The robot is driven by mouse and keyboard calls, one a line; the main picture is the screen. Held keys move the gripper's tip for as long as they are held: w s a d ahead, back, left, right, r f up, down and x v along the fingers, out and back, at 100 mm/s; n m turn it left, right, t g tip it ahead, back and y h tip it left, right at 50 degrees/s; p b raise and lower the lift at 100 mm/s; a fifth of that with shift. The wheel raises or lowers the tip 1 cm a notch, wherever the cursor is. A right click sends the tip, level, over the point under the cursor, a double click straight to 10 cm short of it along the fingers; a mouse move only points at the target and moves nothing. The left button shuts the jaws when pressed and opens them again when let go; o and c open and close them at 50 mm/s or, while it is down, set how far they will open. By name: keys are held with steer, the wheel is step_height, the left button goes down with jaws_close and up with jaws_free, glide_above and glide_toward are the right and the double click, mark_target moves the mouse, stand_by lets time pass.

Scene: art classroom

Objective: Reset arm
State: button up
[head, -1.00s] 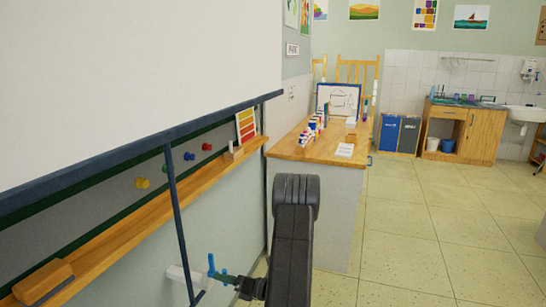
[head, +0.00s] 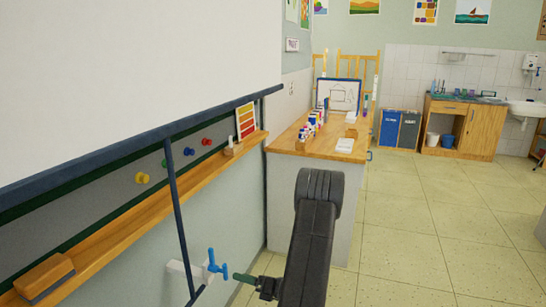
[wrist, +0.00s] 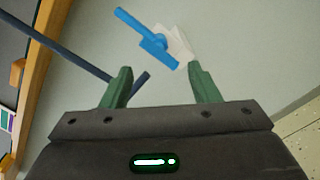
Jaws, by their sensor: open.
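My gripper (head: 243,277) is low in front of the wall beside the board, and its green fingers are apart with nothing between them. In the wrist view my gripper (wrist: 159,70) also shows open and empty. A blue lever (head: 217,264) on a white wall mount (head: 178,268) is just left of my fingertips, with a small gap between. In the wrist view the blue lever (wrist: 148,36) lies beyond the fingertips, and its white mount (wrist: 178,45) is behind it.
A dark blue bar (head: 178,215) slants down from the white screen (head: 120,70), close left of the lever. A wooden ledge (head: 120,220) holds an eraser (head: 44,278). A wooden-topped counter (head: 290,145) stands ahead. The tiled floor (head: 430,240) at right is clear.

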mark_target(223, 273)
steer(key=x, duration=0.8)
steer(key=shift+a+f, duration=0.15)
steer(key=shift+a, duration=0.1)
steer(key=shift+d+f+n+b, duration=0.1)
steer(key=shift+d+n+b, duration=0.15)
steer(key=shift+n+b, duration=0.8)
steer(key=n+b, duration=0.3)
steer(key=shift+n, duration=0.35)
steer(key=n+b, duration=0.3)
steer(key=shift+n+b, duration=0.3)
steer(key=shift+b, duration=0.1)
steer(key=n+b, duration=0.7)
steer(key=shift+b, duration=0.3)
steer(key=shift+n+b, duration=0.7)
steer(key=shift+n, duration=0.1)
steer(key=shift+r, duration=0.2)
steer(key=shift+s, duration=0.1)
